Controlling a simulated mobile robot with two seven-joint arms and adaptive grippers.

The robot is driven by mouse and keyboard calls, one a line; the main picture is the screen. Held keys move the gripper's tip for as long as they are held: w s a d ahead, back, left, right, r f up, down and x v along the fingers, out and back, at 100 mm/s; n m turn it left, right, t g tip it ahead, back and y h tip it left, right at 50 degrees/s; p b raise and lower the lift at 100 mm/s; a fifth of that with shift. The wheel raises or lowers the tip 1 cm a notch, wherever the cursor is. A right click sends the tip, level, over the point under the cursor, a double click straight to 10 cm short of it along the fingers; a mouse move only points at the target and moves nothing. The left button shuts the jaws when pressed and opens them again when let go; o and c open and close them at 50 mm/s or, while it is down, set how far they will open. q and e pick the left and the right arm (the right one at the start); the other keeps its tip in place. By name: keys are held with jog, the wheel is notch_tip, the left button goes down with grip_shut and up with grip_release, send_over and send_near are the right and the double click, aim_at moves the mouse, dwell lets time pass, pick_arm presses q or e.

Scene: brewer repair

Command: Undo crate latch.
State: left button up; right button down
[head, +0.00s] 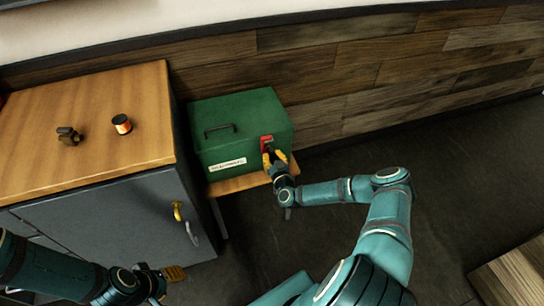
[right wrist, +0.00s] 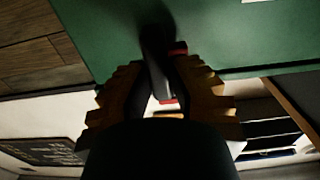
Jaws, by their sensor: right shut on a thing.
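A green crate (head: 232,118) with a dark top handle and a white label on its front stands on a low wooden stand, its lid down. A red latch (head: 266,142) is on the crate's front, near the right end. My right gripper (head: 268,156) is at the latch, shut on it. In the right wrist view, the yellow-brown fingers of the right gripper (right wrist: 160,98) close around a dark lever with red parts (right wrist: 168,100), against the green crate wall (right wrist: 220,40). The fingers hide part of the latch. My left gripper (head: 174,273) is low at the left, away from the crate; its jaw state is unclear.
A grey cabinet (head: 125,215) with a wooden top stands left of the crate. On it are a small brown metal part (head: 68,136) and a black-and-orange can (head: 122,124). A plank wall is behind the crate. A wooden surface (head: 520,275) is at lower right; the floor between is clear.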

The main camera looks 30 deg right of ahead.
jog(key=shift+w+r, duration=0.1)
dwell(0.3)
jog(key=n+p, duration=0.2)
jog(key=n, duration=0.1)
jog(key=shift+w+a+r, duration=0.1)
jog(key=shift+a+r, duration=0.05)
jog(key=n, duration=0.3)
jog(key=shift+p, duration=0.4)
jog(key=n, duration=0.3)
jog(key=shift+a+p, duration=0.15)
jog(key=shift+p, duration=0.2)
jog(key=n, duration=0.4)
jog(key=shift+f+n, duration=0.3)
jog(key=shift+f, duration=0.05)
jog(key=shift+n, duration=0.3)
jog(key=c, duration=0.9)
grip_release()
jog(key=shift+o, duration=0.2)
jog(key=shift+f, duration=0.1)
